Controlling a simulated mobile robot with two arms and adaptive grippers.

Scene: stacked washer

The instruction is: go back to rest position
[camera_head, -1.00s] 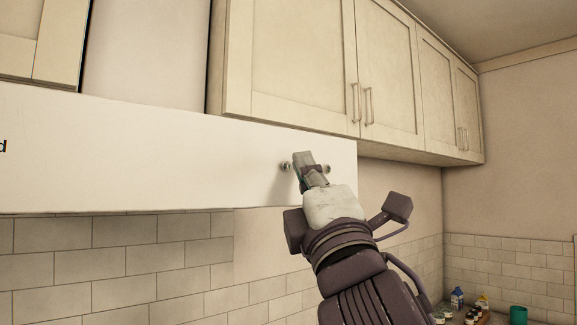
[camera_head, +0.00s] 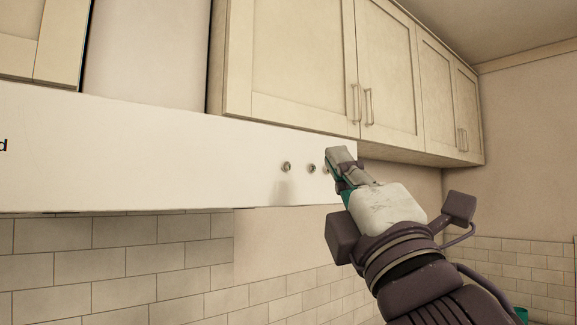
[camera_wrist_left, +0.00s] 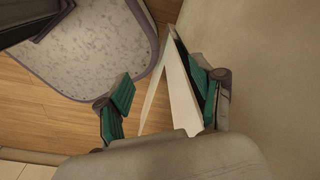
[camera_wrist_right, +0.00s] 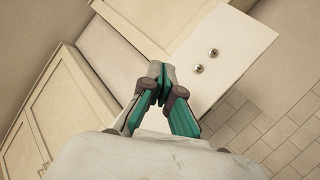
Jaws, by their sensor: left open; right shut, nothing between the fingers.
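My right gripper (camera_head: 340,158) is raised in front of the right end of a white panel (camera_head: 150,155). Its fingers are shut with nothing between them, as the right wrist view (camera_wrist_right: 160,75) also shows. Small round metal knobs sit on the panel, a left one (camera_head: 286,167) and a middle one (camera_head: 311,168); a third is mostly hidden behind my fingers. My left gripper (camera_wrist_left: 160,105) shows only in the left wrist view. It is open, and a thin white board-like edge (camera_wrist_left: 182,90) shows between and beyond its fingers. I cannot tell whether it touches them.
Cream wall cabinets (camera_head: 300,60) with bar handles hang above the panel. A tiled wall (camera_head: 120,265) lies below it. Wooden floor (camera_wrist_left: 60,120) shows under my left gripper.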

